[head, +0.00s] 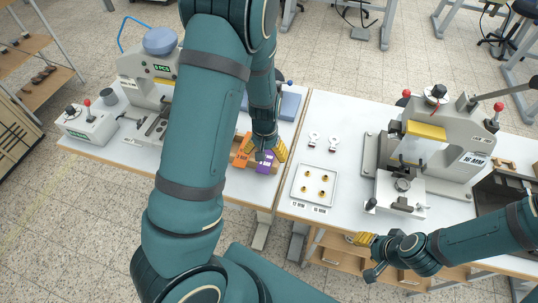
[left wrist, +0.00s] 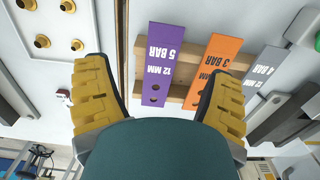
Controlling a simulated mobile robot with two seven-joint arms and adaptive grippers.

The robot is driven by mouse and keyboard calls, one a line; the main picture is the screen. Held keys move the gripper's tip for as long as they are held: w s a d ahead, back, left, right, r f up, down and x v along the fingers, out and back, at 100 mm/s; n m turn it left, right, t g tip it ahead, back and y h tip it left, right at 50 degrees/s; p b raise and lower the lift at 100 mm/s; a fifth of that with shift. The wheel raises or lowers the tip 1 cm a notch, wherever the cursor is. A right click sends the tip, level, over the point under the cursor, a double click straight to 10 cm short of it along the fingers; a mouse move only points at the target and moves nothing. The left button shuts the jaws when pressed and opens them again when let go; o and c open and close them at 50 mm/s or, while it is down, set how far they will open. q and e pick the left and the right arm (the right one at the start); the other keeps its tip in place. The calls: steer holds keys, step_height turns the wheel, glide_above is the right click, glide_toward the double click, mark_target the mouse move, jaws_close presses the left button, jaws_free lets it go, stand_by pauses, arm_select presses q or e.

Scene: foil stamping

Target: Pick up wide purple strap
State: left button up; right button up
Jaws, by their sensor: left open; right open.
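The purple strap (left wrist: 160,60), marked 12 MM 5 BAR, lies on a wooden rack (left wrist: 184,98) in the left wrist view, with a hole near its close end. In the head view the purple strap (head: 266,167) shows partly under my left gripper (head: 265,152). In the left wrist view my left gripper (left wrist: 158,98) is open, its yellow fingers spread to either side, with the purple strap between them nearer the left finger. My right gripper (head: 366,241) is open and empty off the front edge of the right table, far from the strap.
An orange strap (left wrist: 221,58) lies beside the purple one, partly behind the right finger. A grey strap (left wrist: 268,75) lies further right. A tray (head: 312,198) with several brass pieces stands across the table gap. Presses stand on both tables (head: 428,125).

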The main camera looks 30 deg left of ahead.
mark_target(264, 167)
arm_select(q)
steer(key=f, duration=0.5)
steer(key=shift+s+a+f+b, duration=0.2)
steer(key=shift+s+f+b, duration=0.05)
steer(key=shift+s+b, duration=0.1)
steer(key=shift+f, duration=0.35)
steer(key=shift+f, duration=0.25)
steer(key=c, duration=1.1)
